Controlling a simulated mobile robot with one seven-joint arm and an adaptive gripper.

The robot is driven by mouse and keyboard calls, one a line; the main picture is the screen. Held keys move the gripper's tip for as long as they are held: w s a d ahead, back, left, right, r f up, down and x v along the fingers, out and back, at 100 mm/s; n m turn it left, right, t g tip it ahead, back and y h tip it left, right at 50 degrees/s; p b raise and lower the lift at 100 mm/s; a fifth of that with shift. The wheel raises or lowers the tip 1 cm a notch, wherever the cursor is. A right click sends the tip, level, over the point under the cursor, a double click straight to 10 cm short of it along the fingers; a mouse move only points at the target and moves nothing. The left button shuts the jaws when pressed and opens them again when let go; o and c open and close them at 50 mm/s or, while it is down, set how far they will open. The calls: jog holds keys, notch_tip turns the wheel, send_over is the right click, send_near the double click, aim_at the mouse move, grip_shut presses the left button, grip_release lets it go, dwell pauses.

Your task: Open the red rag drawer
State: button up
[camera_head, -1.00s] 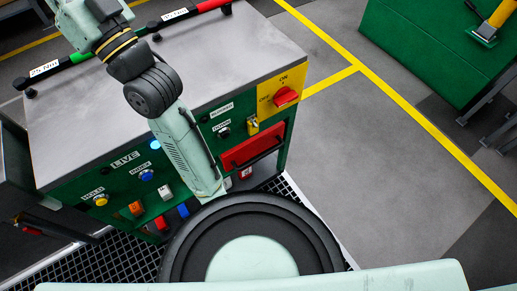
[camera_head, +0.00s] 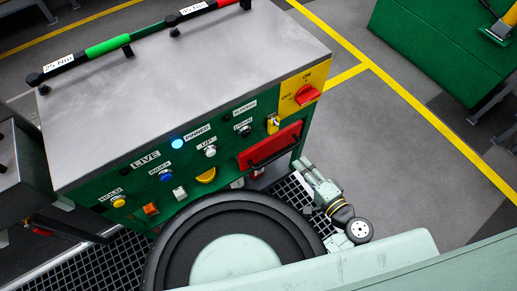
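The red drawer (camera_head: 272,147) is in the front of the green cabinet, at its right end below the yellow switch plate. A dark bar handle runs across its red front. The drawer looks closed. My gripper (camera_head: 306,166) is at the lower right of the drawer, close to the cabinet's right front corner. It looks apart from the handle. Its fingers are too small to tell whether they are open or shut, and I see nothing held.
The cabinet's grey top (camera_head: 190,80) carries a bar with green and red sleeves along its far edge. A red rotary switch (camera_head: 307,94) sits above the drawer. Several buttons and labels line the front. Black grating (camera_head: 290,192) lies below. Grey floor (camera_head: 400,170) is clear at right.

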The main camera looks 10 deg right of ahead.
aim_at(279, 154)
jog(key=shift+y, duration=0.4)
jog(key=w+a+f, duration=0.1)
jog(key=w, duration=0.1)
jog(key=w+a+f+p, duration=0.1)
jog(key=w+a, duration=0.1)
jog(key=w, duration=0.1)
jog(key=w+a+f, duration=0.2)
jog(key=w, duration=0.1)
jog(key=shift+w+a+p, duration=0.1)
jog(key=shift+a+p, duration=0.05)
jog(key=shift+p, duration=0.2)
jog(key=shift+c, duration=0.5)
grip_shut()
